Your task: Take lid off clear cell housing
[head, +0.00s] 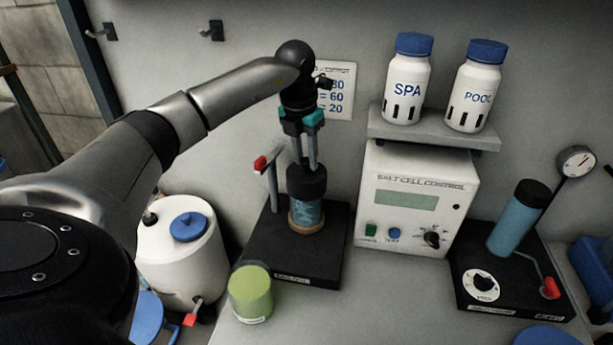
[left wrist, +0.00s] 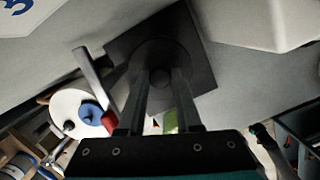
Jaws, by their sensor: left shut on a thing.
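The clear cell housing (head: 306,213) is a short see-through cylinder with bluish contents and a tan ring at its foot. It stands upright on a black base plate (head: 265,250). Its black lid (head: 306,184) sits at its top, with no gap that I can see. My left gripper (head: 306,163) points down from above and is shut on the lid's knob. In the left wrist view the two fingers of my left gripper (left wrist: 160,82) close around the knob, with the dark round lid (left wrist: 160,52) beyond; the housing is hidden there. My right gripper is not in view.
A red-tipped handle (head: 261,163) stands on a post just left of the housing. A white tank (head: 180,255) and a green jar (head: 250,292) are near. The control box (head: 418,205), under a shelf with bottles (head: 407,80), is to the right. Bare counter lies in front.

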